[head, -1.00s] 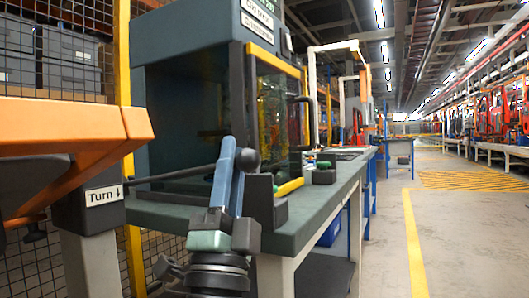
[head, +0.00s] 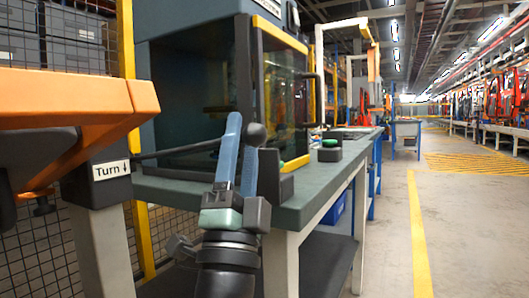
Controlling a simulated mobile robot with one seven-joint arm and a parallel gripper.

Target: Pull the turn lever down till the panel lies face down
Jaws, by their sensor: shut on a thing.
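The turn lever (head: 184,149) is a thin dark rod with a black ball knob (head: 256,134). It runs right and slightly up from the dark pivot box (head: 97,187) labelled "Turn" with a down arrow. My gripper (head: 240,140), with two blue fingers, is shut on the lever just left of the knob; the fingers partly hide the rod there. The orange frame (head: 65,95) fills the left edge, cut off by the picture. A dark part with an orange-red edge (head: 28,180) shows under it; I cannot tell which face of the panel this is.
A green-topped bench (head: 325,182) stands behind and right of my gripper. It carries a machine cabinet with a yellow-edged glass door (head: 285,95) and a green button box (head: 329,150). A wire fence (head: 60,255) is at left. The aisle floor (head: 385,240) at right is clear.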

